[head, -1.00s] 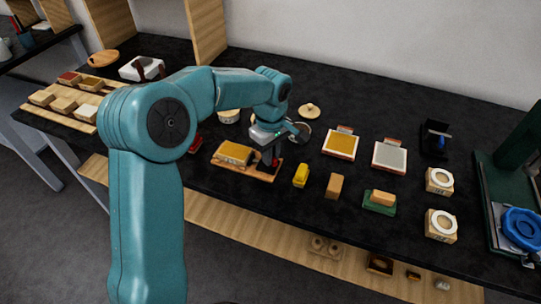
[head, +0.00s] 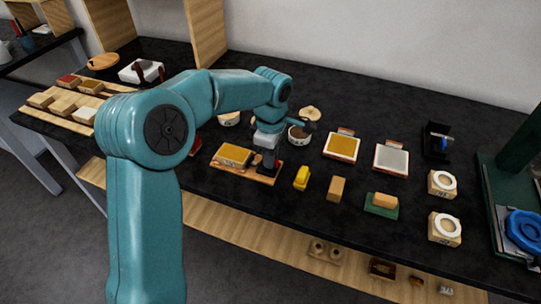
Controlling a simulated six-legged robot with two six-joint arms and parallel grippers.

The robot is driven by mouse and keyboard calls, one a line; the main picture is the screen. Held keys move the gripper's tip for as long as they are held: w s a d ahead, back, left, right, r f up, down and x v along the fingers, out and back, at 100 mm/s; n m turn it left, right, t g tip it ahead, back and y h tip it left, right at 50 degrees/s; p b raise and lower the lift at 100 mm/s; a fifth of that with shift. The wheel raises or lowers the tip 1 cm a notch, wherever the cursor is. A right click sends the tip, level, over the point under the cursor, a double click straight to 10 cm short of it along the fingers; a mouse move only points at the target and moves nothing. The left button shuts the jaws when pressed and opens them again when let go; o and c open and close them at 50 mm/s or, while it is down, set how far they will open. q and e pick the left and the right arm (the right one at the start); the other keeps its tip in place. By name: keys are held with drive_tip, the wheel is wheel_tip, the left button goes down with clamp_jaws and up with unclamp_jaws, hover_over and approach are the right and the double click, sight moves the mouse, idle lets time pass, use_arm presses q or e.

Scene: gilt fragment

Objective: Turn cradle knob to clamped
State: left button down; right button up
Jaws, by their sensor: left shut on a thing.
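The cradle (head: 224,166) is a flat wooden board on the black bench, with a gold-topped block (head: 235,154) on its left part. My left gripper (head: 268,167) points down over the board's right end. Its dark fingers are shut on the cradle knob, which they hide almost wholly, so I cannot read its setting. My right gripper is not in view.
A yellow block (head: 301,178) and a tan block (head: 337,188) stand just right of the cradle. Gold (head: 342,146) and silver (head: 391,159) trays lie farther right.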

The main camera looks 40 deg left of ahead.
use_arm(q)
drive_tip(key=shift+w+r, duration=0.1)
drive_tip(key=shift+r, duration=0.1)
drive_tip(key=c, duration=1.3)
unclamp_jaws()
drive_tip(key=shift+o, duration=0.9)
wheel_tip(320, 180, up, 16)
drive_tip(key=p, duration=0.2)
drive_tip(key=shift+r, duration=0.15)
